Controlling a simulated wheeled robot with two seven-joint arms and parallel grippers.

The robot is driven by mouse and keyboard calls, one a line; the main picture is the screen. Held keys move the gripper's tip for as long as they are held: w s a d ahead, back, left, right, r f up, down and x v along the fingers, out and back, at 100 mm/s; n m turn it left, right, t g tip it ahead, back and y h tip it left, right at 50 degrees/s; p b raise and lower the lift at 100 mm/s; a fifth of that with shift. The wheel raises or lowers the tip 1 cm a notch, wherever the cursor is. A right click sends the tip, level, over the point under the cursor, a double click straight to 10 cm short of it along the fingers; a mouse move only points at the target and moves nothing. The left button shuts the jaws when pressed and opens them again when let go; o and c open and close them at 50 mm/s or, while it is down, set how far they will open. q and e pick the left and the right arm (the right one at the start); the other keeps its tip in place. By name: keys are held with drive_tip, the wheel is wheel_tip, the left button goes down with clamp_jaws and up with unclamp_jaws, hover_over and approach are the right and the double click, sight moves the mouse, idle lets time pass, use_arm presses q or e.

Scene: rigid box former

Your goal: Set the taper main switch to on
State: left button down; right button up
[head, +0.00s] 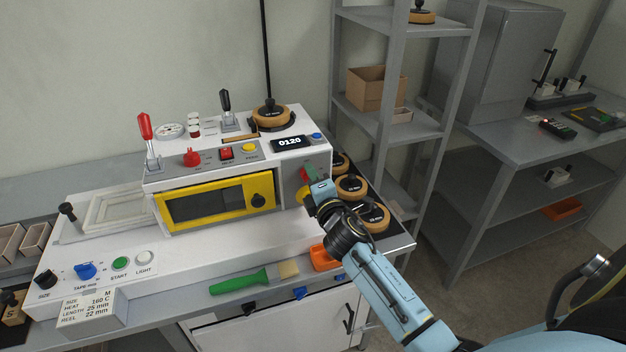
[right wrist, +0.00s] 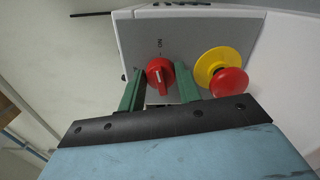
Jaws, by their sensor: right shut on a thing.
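The main switch is a red rotary knob (right wrist: 160,77) on the grey side panel of the white machine (head: 110,215), taken to be the taper. In the head view the right gripper (head: 309,183) is at the machine's right side and mostly hides the knob. My left gripper is not in view.
A red mushroom button (right wrist: 230,82) on a yellow base sits right beside the knob in the right wrist view. Dark-topped wooden reels (head: 352,186) stand close behind my gripper. An orange tray (head: 322,260) and a green-handled brush (head: 240,283) lie in front. A grey shelf rack (head: 455,100) stands to the right.

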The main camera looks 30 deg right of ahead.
drive_tip(key=shift+m, duration=1.1)
drive_tip(key=o, duration=0.9)
drive_tip(key=shift+o, duration=0.2)
drive_tip(key=v, duration=1.3)
drive_tip(key=shift+s, duration=0.2)
drive_tip(key=shift+a, duration=0.1)
